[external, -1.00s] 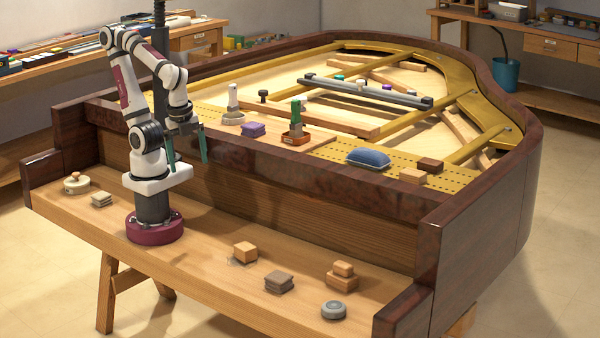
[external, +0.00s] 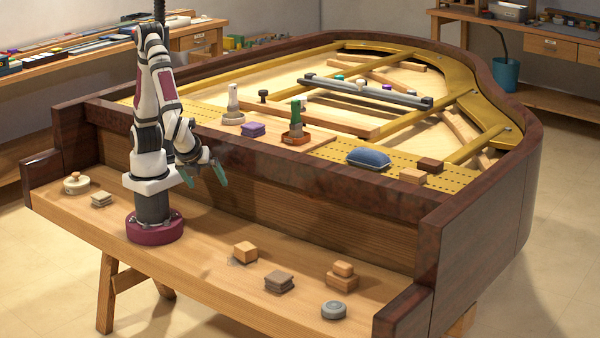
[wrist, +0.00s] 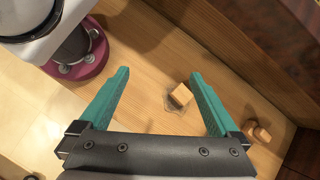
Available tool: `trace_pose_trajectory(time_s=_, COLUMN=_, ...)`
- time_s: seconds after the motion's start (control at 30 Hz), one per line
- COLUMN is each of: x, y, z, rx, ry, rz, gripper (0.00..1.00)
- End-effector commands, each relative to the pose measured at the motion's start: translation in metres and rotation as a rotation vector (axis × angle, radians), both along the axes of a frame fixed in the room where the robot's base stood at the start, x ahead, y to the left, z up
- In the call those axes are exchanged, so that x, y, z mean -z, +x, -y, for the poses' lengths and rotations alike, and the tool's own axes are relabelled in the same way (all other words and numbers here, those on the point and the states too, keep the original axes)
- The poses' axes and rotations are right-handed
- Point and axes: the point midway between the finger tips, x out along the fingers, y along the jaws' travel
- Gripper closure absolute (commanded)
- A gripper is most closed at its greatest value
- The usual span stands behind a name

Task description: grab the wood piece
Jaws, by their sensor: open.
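A light wood block (external: 245,251) lies on the front ledge, right of my base, partly over a thin greyish patch. In the wrist view the block (wrist: 180,95) shows between the fingers, nearer the right one, and well below them. A second wood piece, a small block on a larger one (external: 342,280), lies farther right; it also shows in the wrist view (wrist: 256,132) outside the right finger. My gripper (external: 203,174) is open and empty, with teal fingers above the ledge, left of and higher than the first block.
A grey-brown stack (external: 279,281) and a round grey piece (external: 334,309) are on the ledge nearby. The dark piano wall (external: 300,190) rises behind the ledge. Bare ledge (external: 205,245) lies between my base and the first block.

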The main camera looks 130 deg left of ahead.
Motion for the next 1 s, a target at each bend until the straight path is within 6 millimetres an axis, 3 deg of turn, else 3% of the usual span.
trace_pose_trajectory(time_s=0.03, x=0.019, y=0.017, z=0.017, rx=0.122, ry=0.094, rz=-0.070, gripper=0.03)
trace_pose_trajectory(time_s=0.13, x=0.058, y=0.044, z=0.049, rx=0.349, ry=0.276, rz=-0.153, gripper=0.03)
trace_pose_trajectory(time_s=0.3, x=0.109, y=0.060, z=0.087, rx=0.601, ry=0.475, rz=-0.208, gripper=0.03)
trace_pose_trajectory(time_s=0.4, x=0.122, y=0.062, z=0.092, rx=0.652, ry=0.516, rz=-0.215, gripper=0.03)
trace_pose_trajectory(time_s=0.47, x=0.127, y=0.063, z=0.084, rx=0.657, ry=0.522, rz=-0.216, gripper=0.03)
trace_pose_trajectory(time_s=0.7, x=0.152, y=0.074, z=0.022, rx=0.653, ry=0.519, rz=-0.220, gripper=0.03)
trace_pose_trajectory(time_s=1.0, x=0.173, y=0.079, z=-0.024, rx=0.652, ry=0.518, rz=-0.220, gripper=0.03)
